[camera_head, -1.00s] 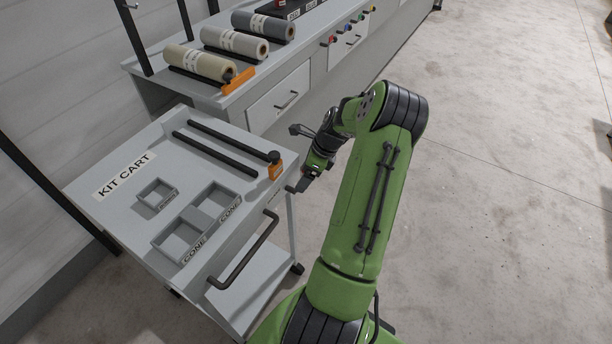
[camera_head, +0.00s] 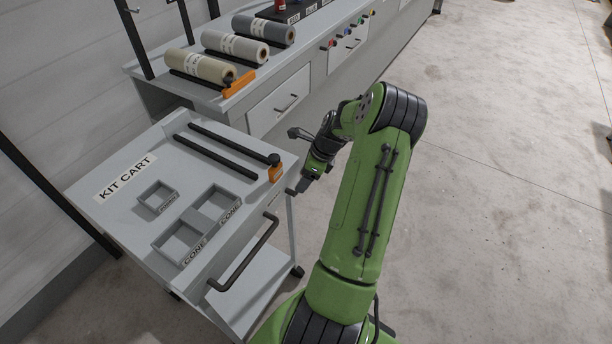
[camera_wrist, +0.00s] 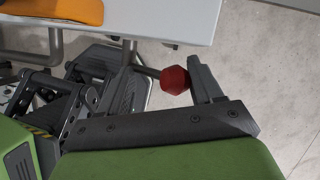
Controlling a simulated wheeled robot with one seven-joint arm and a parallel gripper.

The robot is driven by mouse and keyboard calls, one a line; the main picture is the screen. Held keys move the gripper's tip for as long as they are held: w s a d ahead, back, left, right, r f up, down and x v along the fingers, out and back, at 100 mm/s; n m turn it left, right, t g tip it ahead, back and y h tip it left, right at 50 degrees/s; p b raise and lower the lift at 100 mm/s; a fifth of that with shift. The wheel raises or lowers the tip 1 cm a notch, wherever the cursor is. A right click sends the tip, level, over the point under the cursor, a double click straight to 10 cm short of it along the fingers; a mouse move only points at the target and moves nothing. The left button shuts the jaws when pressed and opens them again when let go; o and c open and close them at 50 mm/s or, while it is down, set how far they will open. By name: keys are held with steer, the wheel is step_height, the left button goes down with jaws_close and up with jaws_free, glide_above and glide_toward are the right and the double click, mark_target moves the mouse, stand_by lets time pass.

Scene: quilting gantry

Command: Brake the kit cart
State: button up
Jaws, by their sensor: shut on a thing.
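The grey kit cart (camera_head: 120,207), with a KIT CART label on its top, stands left of my arm. Its dark push handle (camera_head: 243,255) runs along the near side. My gripper (camera_head: 301,187) is low beside the cart's right corner. In the wrist view my gripper (camera_wrist: 166,72) is shut on a red knob (camera_wrist: 174,79), which sits between the fingers at the end of a dark rod. The knob is hidden in the head view. The cart's edge (camera_wrist: 170,20) shows above it in the wrist view. A caster (camera_head: 297,271) shows under the near right corner.
The cart top bears open trays (camera_head: 196,222), two dark bars (camera_head: 215,157) and an orange block (camera_head: 276,173). A grey bench (camera_head: 290,72) with several rolls (camera_head: 200,66) stands behind. Clear concrete floor (camera_head: 500,220) lies to the right.

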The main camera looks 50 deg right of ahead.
steer(key=shift+s+f+h, duration=0.1)
steer(key=shift+s+h, duration=0.05)
steer(key=shift+h, duration=0.15)
steer(key=o, duration=1.2)
steer(key=shift+c, duration=0.2)
steer(key=shift+o, duration=1.2)
steer(key=shift+d, duration=0.1)
steer(key=p+v, duration=0.4)
steer(key=v, duration=1.1)
steer(key=shift+r, duration=0.35)
